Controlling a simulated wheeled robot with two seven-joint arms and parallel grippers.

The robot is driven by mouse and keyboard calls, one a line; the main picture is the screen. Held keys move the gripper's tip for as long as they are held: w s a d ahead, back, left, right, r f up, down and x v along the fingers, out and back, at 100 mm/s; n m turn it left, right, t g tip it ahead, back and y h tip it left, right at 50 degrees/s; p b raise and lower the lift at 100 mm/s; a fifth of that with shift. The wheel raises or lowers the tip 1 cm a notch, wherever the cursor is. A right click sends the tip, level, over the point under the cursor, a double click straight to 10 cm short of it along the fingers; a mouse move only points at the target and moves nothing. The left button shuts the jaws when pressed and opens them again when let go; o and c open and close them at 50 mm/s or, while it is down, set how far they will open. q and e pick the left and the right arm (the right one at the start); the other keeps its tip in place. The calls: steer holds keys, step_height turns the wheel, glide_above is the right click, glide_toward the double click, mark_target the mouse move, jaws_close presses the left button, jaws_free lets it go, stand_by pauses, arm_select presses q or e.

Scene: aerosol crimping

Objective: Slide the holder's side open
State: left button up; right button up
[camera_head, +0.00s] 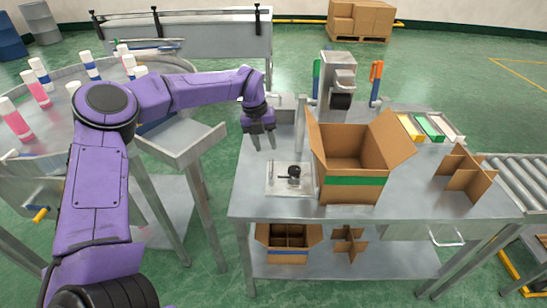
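A light metal plate (276,188) with a small black clamp-like part (293,172) on it lies near the front left of the steel table. It looks like the holder, but it is too small to tell how its side stands. My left gripper (264,146) points down above and behind the plate, left of its black part. Its two dark fingers are apart with nothing seen between them, and it does not seem to touch the plate. My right gripper is not in view.
An open cardboard box (351,190) with a green stripe stands close right of the plate. A grey machine (338,75) stands behind. A cardboard divider (465,172) and coloured trays (428,127) are at right. A round table (60,110) with bottles is at left.

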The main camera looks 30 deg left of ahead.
mark_target(271, 166)
arm_select(q)
steer(key=f, duration=0.5)
steer(key=d+f+p, duration=0.1)
steer(key=f, duration=0.2)
steer(key=shift+w+d, duration=0.1)
steer(key=shift+w, duration=0.25)
jaws_close()
